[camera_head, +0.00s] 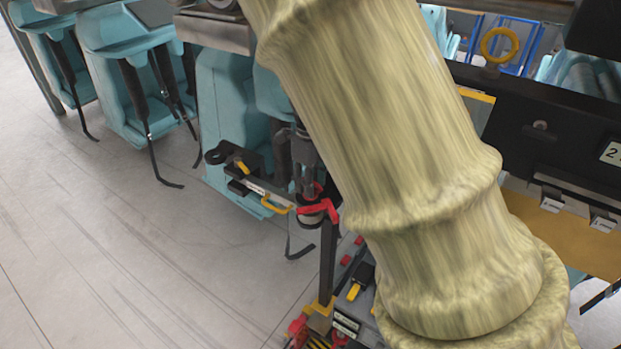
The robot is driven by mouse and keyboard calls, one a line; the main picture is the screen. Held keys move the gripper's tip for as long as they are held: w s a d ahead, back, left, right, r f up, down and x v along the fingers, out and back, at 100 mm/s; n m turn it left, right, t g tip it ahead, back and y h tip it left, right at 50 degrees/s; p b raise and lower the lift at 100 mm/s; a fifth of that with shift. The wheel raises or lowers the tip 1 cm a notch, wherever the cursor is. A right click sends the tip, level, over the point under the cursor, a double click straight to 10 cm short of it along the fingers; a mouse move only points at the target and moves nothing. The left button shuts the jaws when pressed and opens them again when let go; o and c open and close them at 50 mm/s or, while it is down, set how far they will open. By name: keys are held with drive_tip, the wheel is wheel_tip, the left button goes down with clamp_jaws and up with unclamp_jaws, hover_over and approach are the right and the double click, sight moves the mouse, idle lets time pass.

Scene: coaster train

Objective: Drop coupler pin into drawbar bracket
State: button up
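A large yellow-green sleeved arm, mine, crosses the middle of the view and hides much behind it. A dark grey, gripper-like part (303,160) hangs left of the sleeve, pointing down; I take it for my gripper. Its fingertips are too small and covered to read. Just below it are a red part (318,207) and a short grey cylinder, touching or nearly so. I cannot tell whether either is the coupler pin. A black bracket-like piece with a rounded, holed end (217,154) sticks out left of it, perhaps the drawbar bracket.
Teal train seats (125,75) with black straps stand at upper left. A yellow loop handle (275,203) is beside the red part. A black post and a cluttered tool surface (350,310) lie below. A yellow ring (499,45) is at upper right. Grey floor (110,250) is clear at left.

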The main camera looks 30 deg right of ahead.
wheel_tip(320, 180, down, 2)
drive_tip(key=shift+f+b, duration=0.1)
drive_tip(key=shift+b, duration=0.45)
clamp_jaws()
drive_tip(key=shift+r+p, duration=3.35)
drive_tip(key=shift+r, duration=0.6)
drive_tip(key=shift+r+p, duration=0.5)
drive_tip(key=shift+r, duration=1.85)
drive_tip(key=shift+w, duration=0.1)
